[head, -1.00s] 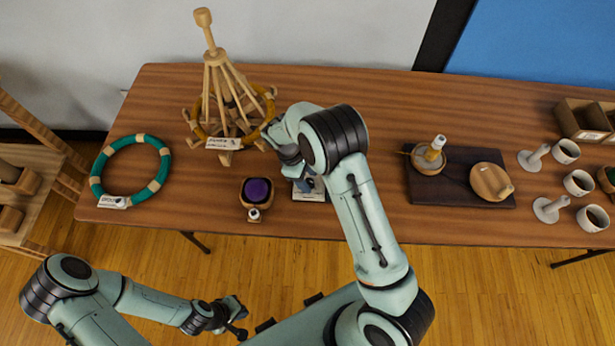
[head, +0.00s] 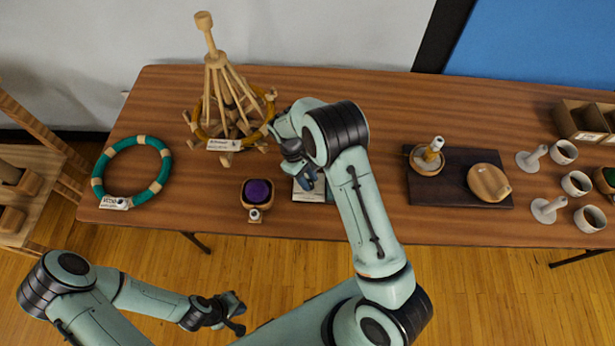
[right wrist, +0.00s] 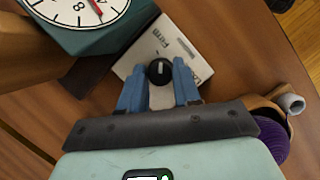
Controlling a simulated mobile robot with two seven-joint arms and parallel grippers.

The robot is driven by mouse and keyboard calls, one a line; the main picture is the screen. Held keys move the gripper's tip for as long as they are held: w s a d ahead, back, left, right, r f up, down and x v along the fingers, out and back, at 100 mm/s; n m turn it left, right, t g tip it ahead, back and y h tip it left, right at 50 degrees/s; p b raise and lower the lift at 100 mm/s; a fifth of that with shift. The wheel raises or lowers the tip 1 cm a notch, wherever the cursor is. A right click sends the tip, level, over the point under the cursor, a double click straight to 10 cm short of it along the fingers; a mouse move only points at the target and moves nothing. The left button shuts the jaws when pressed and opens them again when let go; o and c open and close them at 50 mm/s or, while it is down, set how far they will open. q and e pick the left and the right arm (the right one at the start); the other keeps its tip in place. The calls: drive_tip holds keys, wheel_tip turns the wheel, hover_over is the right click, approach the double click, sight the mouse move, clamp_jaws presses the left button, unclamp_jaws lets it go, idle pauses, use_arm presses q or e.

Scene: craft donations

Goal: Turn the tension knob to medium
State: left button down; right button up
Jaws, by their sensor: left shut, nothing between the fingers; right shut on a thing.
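The tension knob (right wrist: 159,70) is small, round and black with a pale pointer mark. It sits on a white panel (right wrist: 146,49) printed with words, one reading "Firm"; other words are hidden. My right gripper (right wrist: 159,80) has its blue fingers on either side of the knob, shut on it. In the head view the panel (head: 303,196) lies near the table's front edge, mostly under my right gripper (head: 315,187), and the knob is hidden. My left gripper (head: 238,314) is shut and empty, low in front of the table.
A clock (right wrist: 75,12) on a teal body stands close beside the panel. A purple pad in a wooden holder (head: 256,194) is left of the panel. A wooden frame (head: 222,90) and green ring (head: 98,185) lie further left. A dark board (head: 440,190) is at right.

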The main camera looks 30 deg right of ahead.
drive_tip(key=m+y, duration=0.1)
drive_tip(key=m, duration=0.2)
drive_tip(key=shift+w+d+m+y+p, duration=0.1)
drive_tip(key=shift+m+y+p, duration=0.2)
drive_tip(key=shift+m, duration=0.1)
use_arm(q)
drive_tip(key=shift+w+r, duration=0.55)
drive_tip(key=shift+w, duration=0.05)
use_arm(e)
drive_tip(key=m+y, duration=0.1)
drive_tip(key=m, duration=0.3)
drive_tip(key=shift+d, duration=0.1)
drive_tip(key=shift+m+y, duration=0.3)
drive_tip(key=o, duration=1)
use_arm(q)
drive_tip(key=shift+w+r+p, duration=0.6)
drive_tip(key=shift+w+r, duration=0.1)
drive_tip(key=shift+w, duration=0.15)
use_arm(e)
drive_tip(key=v, duration=1.3)
drive_tip(key=shift+d+r, duration=0.1)
drive_tip(key=shift+r, duration=0.05)
